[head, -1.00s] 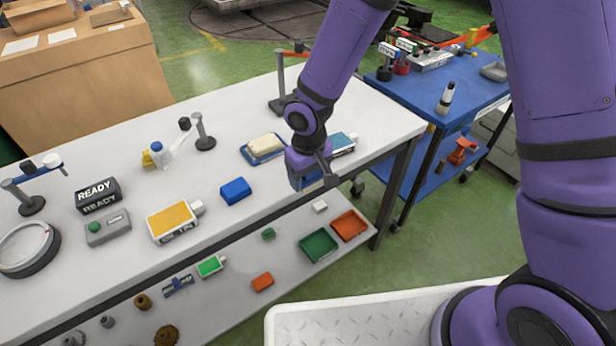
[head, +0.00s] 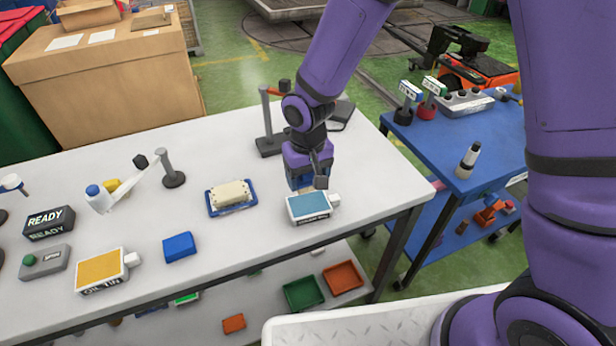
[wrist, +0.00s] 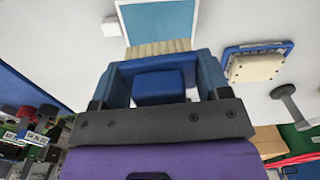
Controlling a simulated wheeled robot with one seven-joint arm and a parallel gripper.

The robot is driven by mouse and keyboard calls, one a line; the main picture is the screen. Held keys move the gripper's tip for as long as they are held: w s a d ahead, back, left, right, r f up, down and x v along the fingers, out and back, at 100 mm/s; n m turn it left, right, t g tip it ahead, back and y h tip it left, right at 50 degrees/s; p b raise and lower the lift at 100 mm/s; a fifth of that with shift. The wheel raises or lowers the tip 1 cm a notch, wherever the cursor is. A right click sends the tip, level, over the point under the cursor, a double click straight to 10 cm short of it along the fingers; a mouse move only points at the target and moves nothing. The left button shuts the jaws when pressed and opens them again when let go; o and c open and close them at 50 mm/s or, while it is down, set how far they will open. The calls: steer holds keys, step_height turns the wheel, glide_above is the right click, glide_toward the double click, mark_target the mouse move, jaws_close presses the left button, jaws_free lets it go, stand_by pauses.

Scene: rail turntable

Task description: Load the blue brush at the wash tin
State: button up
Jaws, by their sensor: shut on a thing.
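My gripper (head: 308,182) is shut on the blue brush (wrist: 158,87), whose pale bristles (wrist: 158,48) point away from the gripper in the wrist view. In the head view the brush is mostly hidden by my gripper. A white tin with a blue top (head: 308,206) stands on the white table just in front of my gripper; its front label is too small to read surely. It also shows in the wrist view (wrist: 158,18), where the bristles overlap its near edge. I cannot tell whether they touch it.
A blue tray (head: 213,206) with a cream block lies left of the tin. Further left are a blue block (head: 179,247), a yellow oil tin (head: 101,268) and a READY sign (head: 49,222). A dark post (head: 268,125) stands behind my gripper.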

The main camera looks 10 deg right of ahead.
mark_target(309, 204)
steer(key=shift+d+f, duration=0.1)
steer(key=shift+f, duration=0.15)
steer(key=shift+w+f, duration=0.1)
steer(key=shift+f, duration=2.65)
steer(key=shift+f, duration=0.55)
steer(key=shift+r, duration=0.1)
steer(key=shift+r, duration=3.45)
